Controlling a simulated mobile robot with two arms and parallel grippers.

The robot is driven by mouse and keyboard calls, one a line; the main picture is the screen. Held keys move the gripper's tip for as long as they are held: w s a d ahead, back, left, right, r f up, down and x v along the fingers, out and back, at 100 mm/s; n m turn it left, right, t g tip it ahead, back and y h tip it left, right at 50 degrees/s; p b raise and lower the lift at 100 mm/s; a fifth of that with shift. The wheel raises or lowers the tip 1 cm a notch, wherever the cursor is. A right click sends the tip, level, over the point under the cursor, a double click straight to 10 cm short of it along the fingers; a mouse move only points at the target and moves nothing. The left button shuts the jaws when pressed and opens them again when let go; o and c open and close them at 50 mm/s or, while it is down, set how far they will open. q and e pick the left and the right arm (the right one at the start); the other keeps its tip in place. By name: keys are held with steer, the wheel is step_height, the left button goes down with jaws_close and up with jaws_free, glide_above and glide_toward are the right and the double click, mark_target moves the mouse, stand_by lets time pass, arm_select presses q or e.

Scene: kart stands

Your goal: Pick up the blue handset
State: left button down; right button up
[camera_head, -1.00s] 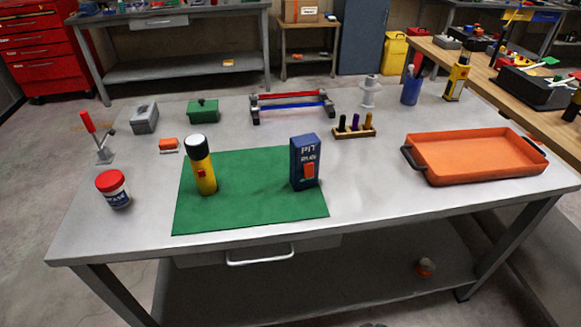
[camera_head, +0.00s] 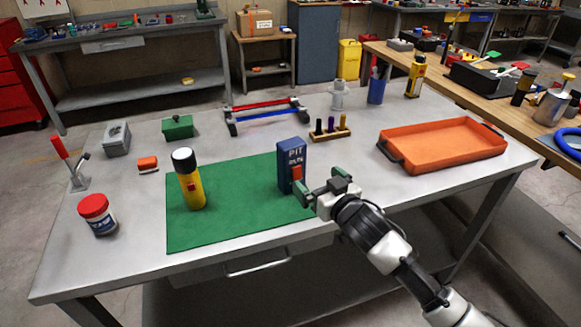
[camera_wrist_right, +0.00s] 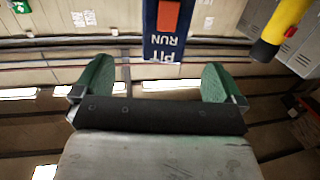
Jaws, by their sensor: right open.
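The blue handset (camera_head: 285,172), marked PIT RUN and with an orange button, stands upright on the right part of a green mat (camera_head: 225,228). My right gripper (camera_head: 318,187) is open and empty, just right of the handset and close to its lower front. In the right wrist view the handset (camera_wrist_right: 174,48) lies ahead, between the lines of the two green fingers (camera_wrist_right: 155,78), but beyond their tips. Its far end is cut off by the picture's top edge. My left gripper is in neither view.
A yellow and black torch (camera_head: 193,188) stands on the mat left of the handset; it also shows in the right wrist view (camera_wrist_right: 284,28). A small rack (camera_head: 330,134) stands behind right. An orange tray (camera_head: 440,148) lies at the right. The mat between torch and handset is clear.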

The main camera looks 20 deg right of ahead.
mark_target(296, 156)
steer(key=shift+t, duration=0.3)
steer(key=w, duration=0.2)
steer(key=w+r, duration=0.1)
steer(key=w+a, duration=0.1)
steer(key=w, duration=0.1)
steer(key=shift+w+a+r, duration=0.1)
steer(key=shift+w+r, duration=0.2)
steer(key=shift+r, duration=0.05)
steer(key=shift+a+p+x, duration=0.2)
steer(key=shift+p+x, duration=0.1)
steer(key=shift+x, duration=1.2)
steer(key=shift+a+p+x, duration=0.2)
steer(key=shift+p+x, duration=0.05)
steer(key=shift+x, duration=1.25)
steer(key=shift+s+f, duration=0.15)
steer(key=shift+c, duration=0.3)
steer(key=c, duration=1)
steer(key=shift+c, duration=0.2)
